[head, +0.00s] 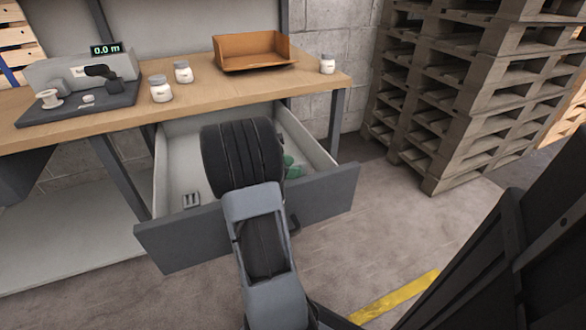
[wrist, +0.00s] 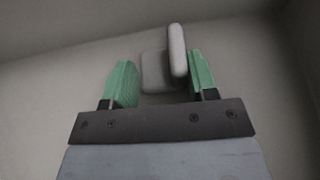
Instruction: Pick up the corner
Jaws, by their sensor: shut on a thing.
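My gripper (wrist: 163,82) has green finger pads and is shut on a pale grey L-shaped corner (wrist: 178,50) in the wrist view. The corner sits between the pads, with one plate upright near the right pad and a flatter plate beside it. In the head view, my arm reaches over the open drawer (head: 180,150), and the green pads (head: 293,166) show inside it on the right. My arm hides much of the drawer, and I cannot make out the held corner there.
A small grey piece (head: 191,200) lies near the drawer's front left. The wooden bench (head: 215,88) above carries white jars (head: 161,90), an orange-brown tray (head: 250,66) and a device on a dark mat (head: 78,108). Stacked pallets (head: 450,100) stand at the right.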

